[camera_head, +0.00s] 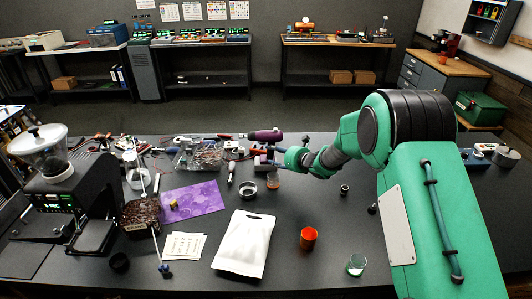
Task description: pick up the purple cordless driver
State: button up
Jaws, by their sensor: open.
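The purple cordless driver (265,135) lies near the far edge of the dark workbench (330,215), right of a clear tray of small parts. My green arm reaches in from the right, and my gripper (262,161) is at its end, just in front of and below the driver in the picture. The gripper is open and small in this view. I cannot tell whether its fingers touch the driver, and I see nothing held.
A clear parts tray (200,156) is to the left. A coffee grinder (42,150) stands far left.

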aim_at(271, 152)
jog(key=shift+b+x, duration=0.4)
jog(key=shift+x, duration=2.15)
jog(key=shift+w+d, duration=0.1)
jog(key=shift+d, duration=0.05)
grip_shut()
jog(key=shift+w+r, duration=0.1)
jog(key=shift+r, duration=0.1)
